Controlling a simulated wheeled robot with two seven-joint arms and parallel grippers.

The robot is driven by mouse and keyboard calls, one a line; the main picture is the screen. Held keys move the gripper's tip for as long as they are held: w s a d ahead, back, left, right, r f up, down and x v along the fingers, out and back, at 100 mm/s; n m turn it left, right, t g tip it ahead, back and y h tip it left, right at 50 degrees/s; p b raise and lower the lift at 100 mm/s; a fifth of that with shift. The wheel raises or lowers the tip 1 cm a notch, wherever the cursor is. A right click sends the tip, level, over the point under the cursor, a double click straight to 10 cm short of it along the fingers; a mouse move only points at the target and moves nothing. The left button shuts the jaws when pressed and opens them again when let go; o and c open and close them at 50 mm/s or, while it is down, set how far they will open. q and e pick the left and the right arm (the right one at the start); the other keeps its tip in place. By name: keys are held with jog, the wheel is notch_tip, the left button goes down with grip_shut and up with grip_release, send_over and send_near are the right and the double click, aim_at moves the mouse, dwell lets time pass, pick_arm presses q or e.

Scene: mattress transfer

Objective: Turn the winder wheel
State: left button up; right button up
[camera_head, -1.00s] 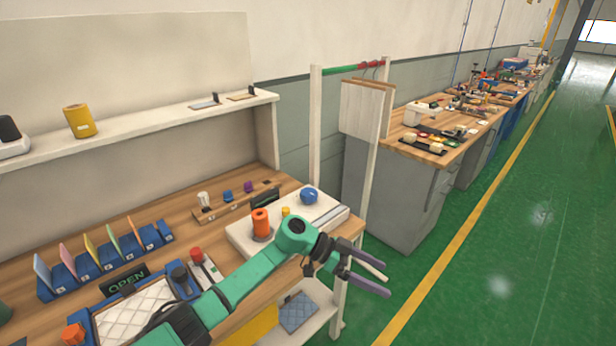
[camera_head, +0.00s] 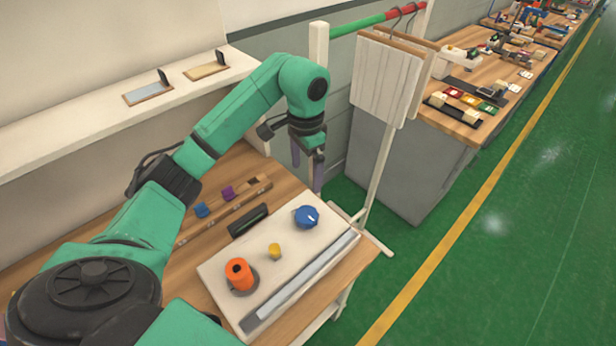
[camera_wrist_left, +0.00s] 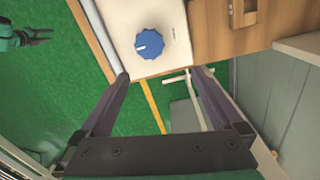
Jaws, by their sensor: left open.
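The blue winder wheel (camera_head: 306,217) is a ridged knob at the far right of a pale board (camera_head: 215,275) on the bench. In the left wrist view the wheel (camera_wrist_left: 150,42) shows a white mark on its left side. My left gripper (camera_head: 307,172) is open and empty, pointing down beyond the board's far edge. It is apart from the wheel. In the left wrist view the wheel lies just past the gap between the fingertips (camera_wrist_left: 159,75). My right gripper (camera_wrist_left: 40,37) is small at the upper left of that view, so its jaws are unclear.
An orange spool (camera_head: 239,273) and a yellow peg (camera_head: 274,251) stand on the board, beside a grey strip (camera_head: 300,283). A white rack post (camera_head: 388,150) with hanging boards (camera_head: 385,80) stands behind to the right. Green floor lies clear to the right.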

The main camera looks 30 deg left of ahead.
aim_at(306, 214)
pick_arm(q)
jog(key=s+f, duration=0.1)
jog(key=s+d+f, duration=0.2)
jog(key=s+f, duration=0.1)
jog(key=shift+f, duration=0.1)
jog(key=f, duration=0.3)
jog(key=w+f+p, duration=0.1)
jog(key=f, duration=0.1)
jog(key=shift+a, duration=0.3)
jog(key=f, duration=0.3)
jog(key=shift+w+a+f+p, duration=0.2)
jog(key=shift+w+f+p, duration=0.1)
jog(key=shift+w, duration=0.1)
jog(key=shift+f, duration=0.25)
jog(key=shift+s+d, duration=0.15)
jog(key=shift+s, duration=0.15)
jog(key=shift+c, duration=0.3)
jog(key=c, duration=1.3)
pick_arm(e)
jog(key=s, duration=0.1)
jog(key=s+d, duration=0.1)
jog(key=s, duration=0.1)
jog(key=s+r, duration=0.1)
jog(key=shift+s+d+r, duration=0.1)
jog(key=shift+s+d, duration=0.2)
jog(key=shift+s, duration=0.05)
pick_arm(q)
jog(key=shift+m, duration=0.3)
pick_arm(e)
jog(key=shift+w+d, duration=0.1)
